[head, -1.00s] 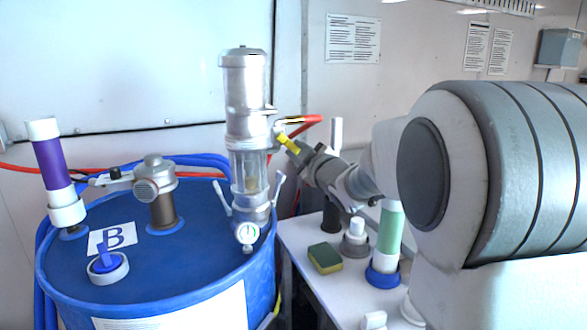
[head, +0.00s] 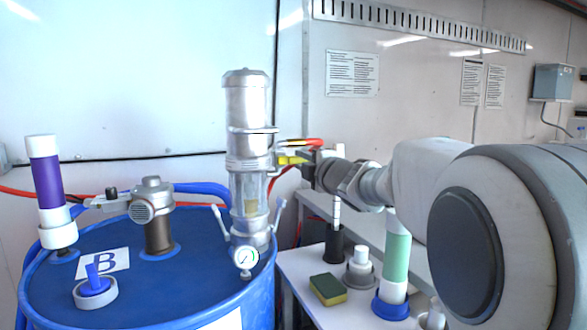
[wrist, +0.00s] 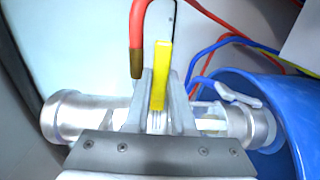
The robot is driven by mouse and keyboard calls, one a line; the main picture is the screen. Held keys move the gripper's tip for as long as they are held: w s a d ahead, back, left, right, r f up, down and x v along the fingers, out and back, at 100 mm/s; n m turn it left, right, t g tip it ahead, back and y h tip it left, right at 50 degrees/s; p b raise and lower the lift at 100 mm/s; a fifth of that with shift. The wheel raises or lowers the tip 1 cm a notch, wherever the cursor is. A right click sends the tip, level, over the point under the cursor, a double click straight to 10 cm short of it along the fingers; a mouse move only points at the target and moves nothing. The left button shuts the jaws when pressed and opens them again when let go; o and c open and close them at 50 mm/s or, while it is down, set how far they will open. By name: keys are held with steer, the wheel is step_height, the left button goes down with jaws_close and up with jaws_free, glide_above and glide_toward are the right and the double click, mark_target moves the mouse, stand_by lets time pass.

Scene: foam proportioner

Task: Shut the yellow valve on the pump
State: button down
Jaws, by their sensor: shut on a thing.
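The pump (head: 247,110) is a tall silver cylinder with a clear lower section and a gauge, standing upright on the blue drum. The yellow valve handle (head: 288,160) sticks out from the pump's right side and lies about level in the head view. My gripper (head: 311,163) reaches it from the right. In the wrist view the yellow handle (wrist: 161,75) stands between the two fingers of my gripper (wrist: 160,95), which are shut on it. The pump body (wrist: 80,115) lies across the picture behind the fingers. The valve's body is mostly hidden by my gripper.
A red hose (wrist: 137,40) ends close beside the fingers. The blue drum (head: 200,300) carries a purple-banded tube (head: 45,175) and a grey fitting (head: 152,200). A white table (head: 300,270) at right holds a sponge (head: 328,289) and a green-banded tube (head: 396,255).

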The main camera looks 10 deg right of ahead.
steer(key=shift+r, duration=0.1)
stand_by(0.5)
steer(key=c, duration=1)
jaws_free()
steer(key=shift+s, duration=0.1)
steer(key=s+d, duration=0.1)
steer(key=s, duration=0.4)
steer(key=s+d+p, duration=0.1)
steer(key=s, duration=0.5)
steer(key=s+d+p, duration=0.1)
steer(key=s, duration=0.5)
steer(key=shift+d, duration=0.2)
